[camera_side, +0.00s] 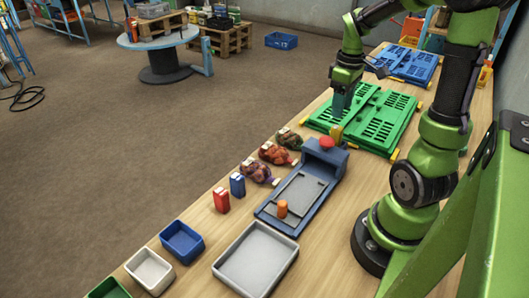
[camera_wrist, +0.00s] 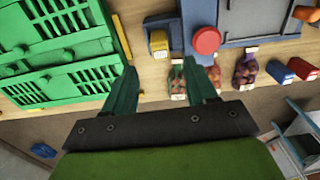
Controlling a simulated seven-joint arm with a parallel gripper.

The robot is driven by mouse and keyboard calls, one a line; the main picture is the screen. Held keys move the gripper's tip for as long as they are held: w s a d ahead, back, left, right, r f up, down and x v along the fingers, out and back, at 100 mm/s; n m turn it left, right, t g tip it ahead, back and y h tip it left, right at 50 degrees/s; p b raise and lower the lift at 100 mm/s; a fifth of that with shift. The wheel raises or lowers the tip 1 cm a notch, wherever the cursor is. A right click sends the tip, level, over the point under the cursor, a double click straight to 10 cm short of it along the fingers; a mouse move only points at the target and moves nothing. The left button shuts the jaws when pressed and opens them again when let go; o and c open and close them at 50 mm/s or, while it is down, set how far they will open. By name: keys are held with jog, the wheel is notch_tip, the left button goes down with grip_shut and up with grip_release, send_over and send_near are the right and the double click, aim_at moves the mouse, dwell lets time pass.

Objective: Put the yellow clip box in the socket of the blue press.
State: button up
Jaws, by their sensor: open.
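In the wrist view the yellow clip box (camera_wrist: 159,43) lies beyond my fingertips, just left of the press's red knob (camera_wrist: 206,40). My gripper (camera_side: 340,112) is open and empty, pointing down above the yellow clip box. In the wrist view its fingers (camera_wrist: 158,70) are spread apart.
Green folded crates (camera_side: 388,120) lie right of the gripper. Several sacks (camera_side: 257,171), a blue clip box (camera_side: 237,185) and a red one (camera_side: 221,201) line the table's left edge. A grey tray (camera_side: 285,262) and small bins (camera_side: 182,242) stand at the near end.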

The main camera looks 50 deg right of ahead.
jog(key=shift+r, duration=0.95)
jog(key=a+r+m+t+y, duration=0.1)
jog(key=a+r+m+t, duration=0.1)
jog(key=a, duration=1)
jog(key=a+r+m+t+y, duration=0.1)
jog(key=a+r+t, duration=0.3)
jog(key=a, duration=0.8)
jog(key=shift+s+r+m+t, duration=0.25)
jog(key=shift+m+t, duration=0.25)
jog(key=shift+t, duration=0.1)
